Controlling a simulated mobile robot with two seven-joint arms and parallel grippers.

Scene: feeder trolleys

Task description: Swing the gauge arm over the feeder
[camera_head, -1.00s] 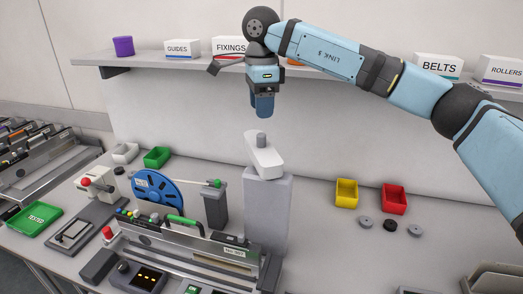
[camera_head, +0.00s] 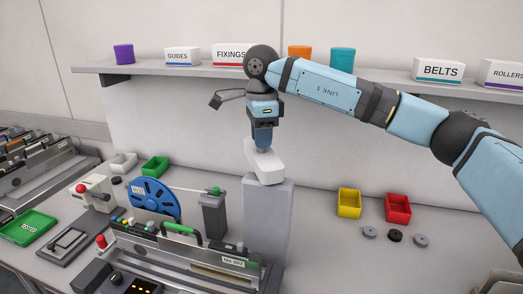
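The gauge arm (camera_head: 266,167) is a short white bar on top of a grey post (camera_head: 268,215), behind the feeder's right part. A grey knob stands on the bar's far end, now mostly hidden by my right gripper (camera_head: 262,144). That gripper points straight down, with its blue fingers around or right at the knob. Whether they are closed on it cannot be made out. The feeder (camera_head: 160,236), with a green handle and a blue reel (camera_head: 153,199), lies in front and to the left of the post. My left gripper is out of view.
A wall shelf (camera_head: 185,71) with boxes and coloured pots runs behind my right arm. A yellow bin (camera_head: 349,203), a red bin (camera_head: 397,208) and several grey and black discs lie right of the post. A green tray (camera_head: 28,228) sits at the left.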

